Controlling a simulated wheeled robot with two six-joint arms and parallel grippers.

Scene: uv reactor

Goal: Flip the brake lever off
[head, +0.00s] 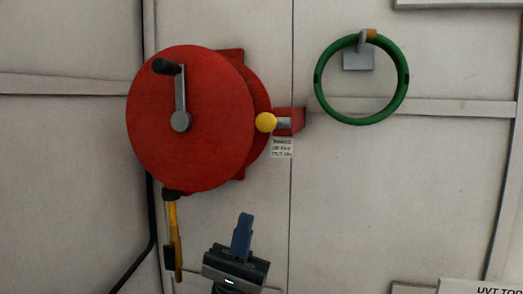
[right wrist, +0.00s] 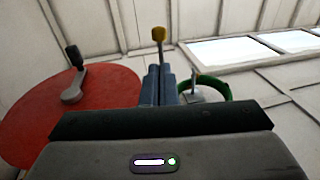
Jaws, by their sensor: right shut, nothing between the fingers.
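The brake lever with its yellow ball knob (head: 265,122) sticks out from a small red bracket (head: 296,121) at the right side of the red reel (head: 185,140). My right gripper (head: 241,237) is below the lever in the head view, apart from it, with its blue fingers pointing up. The fingers are shut and empty. In the right wrist view the yellow knob (right wrist: 158,34) stands just beyond the closed fingertips (right wrist: 158,72). The lever's lower part is hidden behind the fingers there. My left gripper is not in view.
A grey crank with a black handle (head: 166,67) is on the reel's face. A yellow-handled nozzle (head: 175,238) hangs below the reel. A green ring (head: 317,76) hangs on a wall hook at right. A handwritten label (head: 282,148) is under the bracket. The wall below the ring is clear.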

